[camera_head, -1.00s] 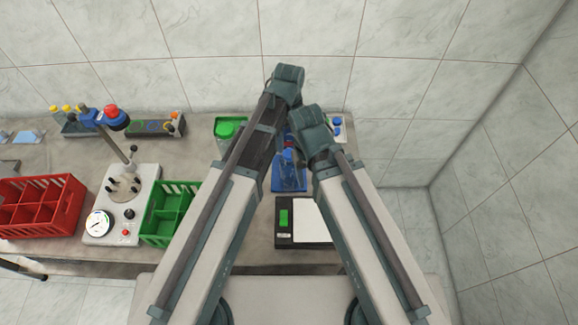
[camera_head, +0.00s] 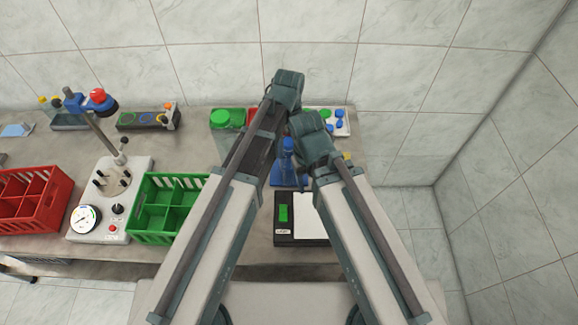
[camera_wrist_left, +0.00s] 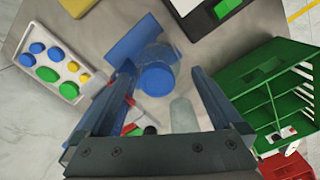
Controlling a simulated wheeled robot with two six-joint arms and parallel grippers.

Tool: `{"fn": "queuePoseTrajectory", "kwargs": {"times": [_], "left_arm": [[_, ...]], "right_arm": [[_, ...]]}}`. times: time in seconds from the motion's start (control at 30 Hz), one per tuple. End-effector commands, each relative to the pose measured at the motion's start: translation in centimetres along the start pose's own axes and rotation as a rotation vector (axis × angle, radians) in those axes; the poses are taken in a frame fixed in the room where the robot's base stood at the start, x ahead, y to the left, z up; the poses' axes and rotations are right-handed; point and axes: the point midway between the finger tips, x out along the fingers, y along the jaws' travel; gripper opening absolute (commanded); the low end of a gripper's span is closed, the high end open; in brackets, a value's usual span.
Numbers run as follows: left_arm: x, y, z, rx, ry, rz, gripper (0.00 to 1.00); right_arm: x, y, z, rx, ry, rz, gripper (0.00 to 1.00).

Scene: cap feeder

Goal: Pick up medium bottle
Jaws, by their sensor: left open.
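A clear bottle with a blue cap stands on a blue mat; its cap (camera_wrist_left: 157,78) and the mat (camera_wrist_left: 138,40) show in the left wrist view. In the head view the bottle (camera_head: 288,160) is between my two arms, partly hidden by them. My right gripper is hidden.
A scale (camera_head: 300,218) lies near the table's front edge. A green crate (camera_head: 165,232), a gauge device (camera_head: 105,205) and a red crate (camera_head: 30,208) stand to the left. A cap tray (camera_head: 343,127) and a green bin (camera_head: 222,128) are at the back.

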Motion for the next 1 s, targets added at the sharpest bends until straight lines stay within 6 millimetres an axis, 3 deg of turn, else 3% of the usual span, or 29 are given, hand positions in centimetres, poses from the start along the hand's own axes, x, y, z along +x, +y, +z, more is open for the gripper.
{"fn": "queuePoseTrajectory", "kwargs": {"times": [0.17,0.53,0.87,1.0], "left_arm": [[0.6,0.1,-0.1,0.000,0.000,0.000,1.00],[4.9,0.3,-0.3,0.000,0.000,0.000,1.00],[5.1,0.3,-0.3,0.000,0.000,0.000,1.00],[5.1,0.3,-0.3,0.000,0.000,0.000,0.75]], "right_arm": [[0.6,-0.1,0.0,0.000,0.000,0.000,0.57],[4.9,-0.5,-0.3,0.002,0.000,0.000,0.57],[5.0,-0.5,-0.3,0.002,0.000,0.000,0.57],[5.0,-0.5,-0.3,0.002,0.000,0.000,0.57]]}}
